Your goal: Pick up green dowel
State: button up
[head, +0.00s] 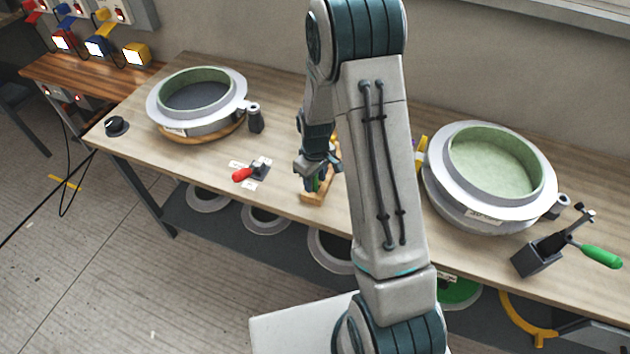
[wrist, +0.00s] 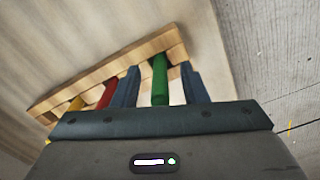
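The green dowel (wrist: 160,82) stands in a wooden rack (wrist: 112,64) in the wrist view. My gripper (wrist: 160,84) is open, with one blue-grey finger on each side of the green dowel. A gap shows between the dowel and each finger. In the head view my gripper (head: 316,178) is down at the rack (head: 318,197) near the table's front edge. My arm hides part of the rack there, and only a little green shows between the fingers.
A red dowel (wrist: 107,94) and a yellow dowel (wrist: 76,104) stand left of my gripper in the rack. A red-handled clamp (head: 245,173) lies left of the rack. Round moulds stand at left (head: 198,98) and right (head: 490,172). A green-handled clamp (head: 600,256) is at far right.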

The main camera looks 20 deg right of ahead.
jog(key=shift+c, duration=0.3)
grip_shut()
jog(key=shift+r, duration=0.1)
